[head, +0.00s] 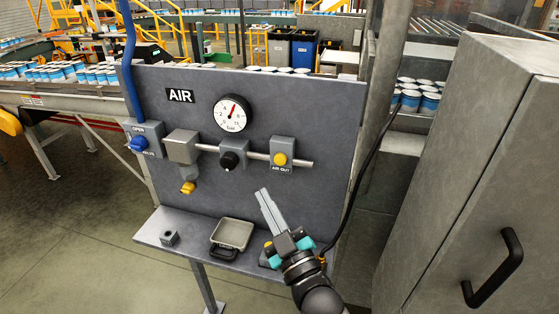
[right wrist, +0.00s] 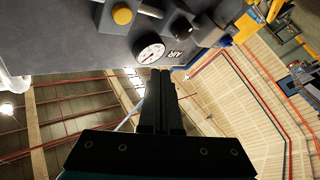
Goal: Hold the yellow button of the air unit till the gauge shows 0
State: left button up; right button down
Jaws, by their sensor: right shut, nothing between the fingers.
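The grey air panel (head: 330,110) carries the yellow air-out button (head: 280,159) on a grey block, at the right end of a horizontal pipe. The button also shows at the top of the right wrist view (right wrist: 122,15). The round white gauge (head: 233,114) is above the pipe; its red needle points up and slightly right, near mid-scale. The gauge shows in the right wrist view too (right wrist: 150,53). My right gripper (head: 263,192) is shut and empty, its tips below and slightly left of the button in the head view, apart from it. My left gripper is out of view.
A blue knob (head: 138,143), a black knob (head: 229,160) and a yellow drain piece (head: 188,187) sit on the panel. A shelf (head: 165,230) below holds a tray (head: 232,234). A black cable hangs right of the panel, beside a grey cabinet (head: 460,150).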

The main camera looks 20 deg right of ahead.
jog(key=b, duration=0.3)
send_near(274, 159)
jog(key=w+a+r, duration=0.2)
jog(key=w+a, duration=0.1)
jog(key=shift+w+d, duration=0.55)
jog(key=shift+w, duration=0.25)
dwell(1.2)
jog(key=shift+w+d+f, duration=0.1)
jog(key=shift+w+d, duration=0.1)
jog(key=shift+w, duration=0.15)
jog(key=shift+w+d, duration=0.3)
jog(key=shift+w, duration=0.05)
dwell(4.3)
